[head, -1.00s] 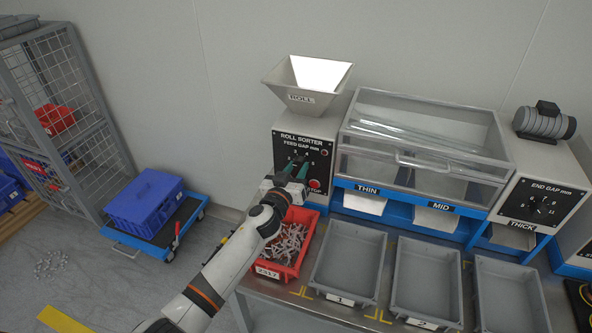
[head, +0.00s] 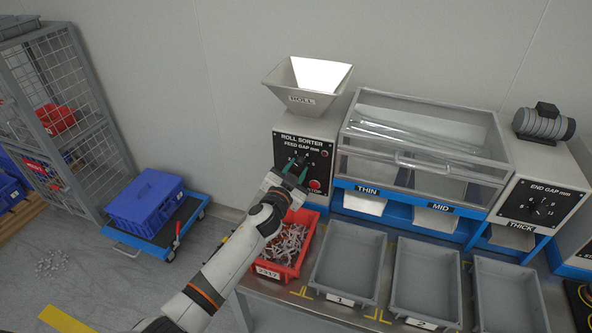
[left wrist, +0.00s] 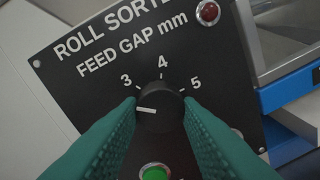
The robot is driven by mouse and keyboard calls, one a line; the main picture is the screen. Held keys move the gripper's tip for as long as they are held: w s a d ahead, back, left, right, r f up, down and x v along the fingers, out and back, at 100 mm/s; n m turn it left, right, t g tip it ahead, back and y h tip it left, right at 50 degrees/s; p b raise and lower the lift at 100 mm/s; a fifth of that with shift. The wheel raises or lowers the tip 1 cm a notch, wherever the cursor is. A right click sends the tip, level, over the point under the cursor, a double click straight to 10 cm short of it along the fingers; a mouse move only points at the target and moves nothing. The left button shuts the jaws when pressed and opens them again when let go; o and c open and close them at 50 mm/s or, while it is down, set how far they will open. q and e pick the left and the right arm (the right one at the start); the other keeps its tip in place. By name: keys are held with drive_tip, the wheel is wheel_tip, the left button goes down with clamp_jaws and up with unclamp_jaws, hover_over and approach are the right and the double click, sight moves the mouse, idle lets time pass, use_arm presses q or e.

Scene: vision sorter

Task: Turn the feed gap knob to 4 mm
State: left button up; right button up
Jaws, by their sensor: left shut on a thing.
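The black feed gap knob (left wrist: 161,112) sits on the black panel (left wrist: 88,62), under the printed words FEED GAP mm. Its white pointer line points left, below the 3 mark. The numbers 3, 4 and 5 show above the knob; other marks are hidden by my fingers. My left gripper (left wrist: 160,108) is shut on the knob, one green finger on each side. In the head view my left gripper (head: 294,170) reaches the panel from below, and the knob is mostly covered. My right gripper is not in view.
A green button (left wrist: 155,173) lies just below the knob, between my fingers. A red lamp (left wrist: 208,12) is at the panel's upper right. In the head view a red bin (head: 276,262) of metal parts stands under my arm, beside grey trays (head: 349,228).

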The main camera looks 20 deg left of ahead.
use_arm(q)
drive_tip(key=m, duration=0.4)
drive_tip(key=shift+r+m, duration=0.15)
drive_tip(key=shift+m, duration=0.15)
drive_tip(key=m, duration=0.3)
drive_tip(key=shift+m, duration=0.3)
drive_tip(key=m, duration=0.4)
drive_tip(key=shift+y+p, duration=0.3)
drive_tip(key=shift+m, duration=1.9)
drive_tip(key=o, duration=1)
drive_tip(key=shift+d, duration=0.1)
drive_tip(key=shift+c, duration=0.2)
drive_tip(key=shift+s, duration=0.1)
drive_tip(key=s, duration=1.1)
drive_tip(key=shift+s+r, duration=0.25)
drive_tip(key=shift+s, duration=0.15)
